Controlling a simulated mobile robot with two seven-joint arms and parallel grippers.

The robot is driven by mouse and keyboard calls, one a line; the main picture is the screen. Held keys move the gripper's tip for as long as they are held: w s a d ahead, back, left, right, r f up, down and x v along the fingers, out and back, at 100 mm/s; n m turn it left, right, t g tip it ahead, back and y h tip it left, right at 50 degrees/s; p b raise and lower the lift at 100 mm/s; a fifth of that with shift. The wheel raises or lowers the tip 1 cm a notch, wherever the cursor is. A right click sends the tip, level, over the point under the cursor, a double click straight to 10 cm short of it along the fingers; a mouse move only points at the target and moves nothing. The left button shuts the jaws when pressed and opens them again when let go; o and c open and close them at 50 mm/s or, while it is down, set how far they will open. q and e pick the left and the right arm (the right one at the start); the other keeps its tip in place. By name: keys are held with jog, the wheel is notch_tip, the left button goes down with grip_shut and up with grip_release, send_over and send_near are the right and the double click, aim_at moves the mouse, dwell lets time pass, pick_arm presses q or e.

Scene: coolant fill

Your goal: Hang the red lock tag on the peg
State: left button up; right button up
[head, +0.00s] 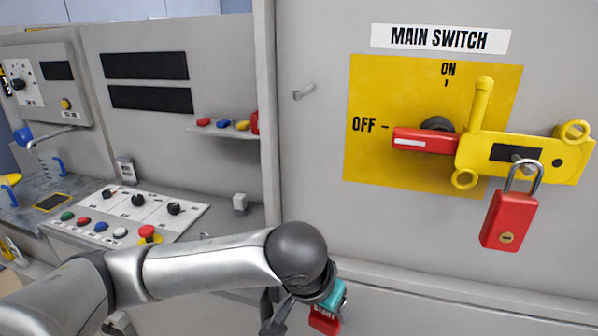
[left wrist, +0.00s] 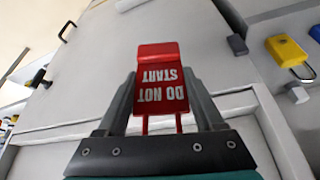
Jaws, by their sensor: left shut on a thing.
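The red lock tag (left wrist: 160,85) sits between the fingers of my left gripper (left wrist: 163,76) in the left wrist view. Its white "DO NOT START" lettering appears upside down there. In the head view the tag (head: 324,321) shows only partly, at the bottom edge below my left wrist, in front of the cabinet's lower part. A small grey peg (head: 303,92) sticks out of the cabinet door, left of the yellow switch plate. The tag is well below the peg and apart from it. My right gripper is in neither view.
The red switch handle (head: 422,141) points to OFF, with a yellow lockout bar (head: 525,157) across it. A red padlock (head: 508,220) hangs from the bar. A shelf (head: 225,133) with small coloured locks and a button panel (head: 130,215) are at left. The door below the peg looks clear.

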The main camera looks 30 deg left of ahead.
pick_arm(q)
jog(key=r+p, duration=0.1)
jog(key=r, duration=0.2)
jog(key=r+p, duration=0.1)
jog(key=r, duration=0.2)
jog(key=r+p, duration=0.1)
jog(key=r, duration=0.2)
jog(key=shift+a+r+p, duration=0.15)
jog(key=shift+a+p, duration=0.15)
jog(key=s+a+r+p, duration=0.25)
jog(key=r+p, duration=0.35)
jog(key=r, duration=0.4)
jog(key=s+a+r+p, duration=0.25)
jog(key=r+p, duration=0.25)
jog(key=r, duration=0.5)
jog(key=shift+w+a+f+b, duration=0.25)
jog(key=shift+w+f+b, duration=0.2)
jog(key=shift+w, duration=1)
jog(key=shift+w+a+f+b, duration=0.2)
jog(key=shift+w+f+b, duration=0.15)
jog(key=shift+w, duration=1.15)
jog(key=shift+w+a+f+b, duration=0.3)
jog(key=shift+w+b, duration=0.2)
jog(key=shift+w, duration=0.95)
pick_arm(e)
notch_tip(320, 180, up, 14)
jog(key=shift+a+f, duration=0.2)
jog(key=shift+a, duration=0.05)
